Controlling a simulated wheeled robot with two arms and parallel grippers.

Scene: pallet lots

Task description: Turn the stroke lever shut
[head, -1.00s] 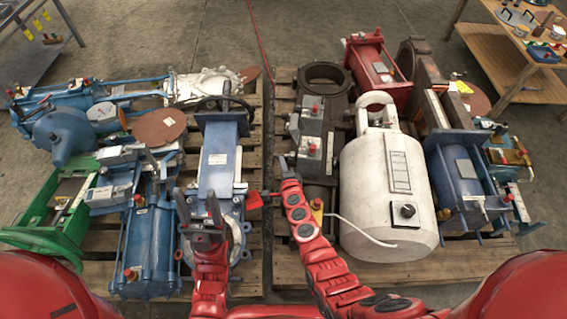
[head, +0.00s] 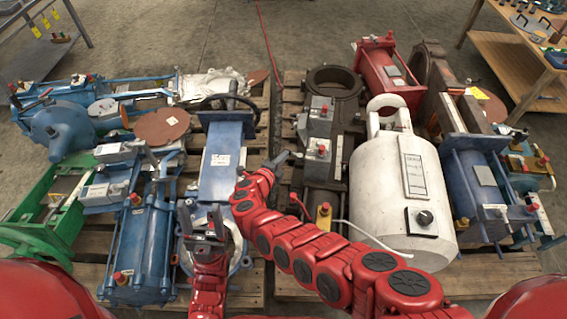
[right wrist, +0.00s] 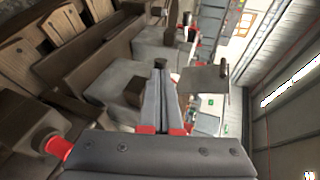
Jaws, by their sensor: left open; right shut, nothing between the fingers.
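My right gripper (head: 284,157) is shut and empty, low over the gap between the two pallets. Its tips are close to the left side of a dark valve body (head: 330,120) with grey boxes and red knobs. The right wrist view shows its closed fingers (right wrist: 160,70), with a flat grey plate (right wrist: 205,80) just to their right. I cannot tell whether they touch, nor which part is the stroke lever. My left gripper (head: 201,210) is open and empty, upright over the near end of a blue valve (head: 220,175).
A white cylinder (head: 385,190) stands right of the dark valve, with a blue actuator (head: 478,185) beyond it. Blue and green actuators crowd the left pallet. A wooden table (head: 510,60) stands at the back right.

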